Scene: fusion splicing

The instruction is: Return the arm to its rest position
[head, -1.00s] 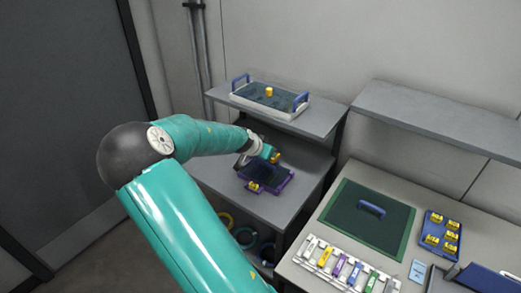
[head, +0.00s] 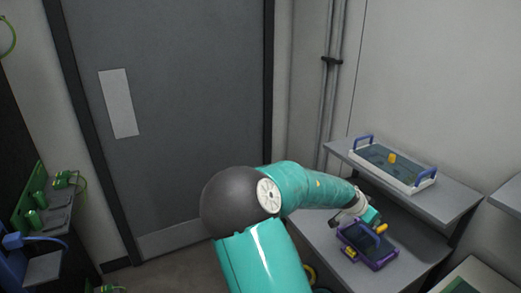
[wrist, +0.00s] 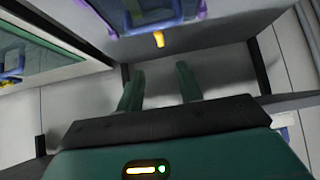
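My arm is teal with a dark ball joint and reaches out to the right in the head view, over the lower shelf. My gripper (wrist: 160,84) shows in the wrist view as two green fingers standing apart, with nothing seen between them. In the head view the gripper end (head: 370,214) is small and close to the purple tray (head: 376,265). Whether it touches the tray cannot be told. A yellow piece (head: 381,228) shows beside the gripper end and another yellow piece (head: 350,254) at the tray's left edge.
A white tray with blue handles (head: 402,185) and a yellow piece (head: 392,158) stands on the upper shelf (head: 455,205). A grey door (head: 180,110) is at the back left. Green and blue equipment (head: 40,220) lines the left edge. Bare floor shows before the door.

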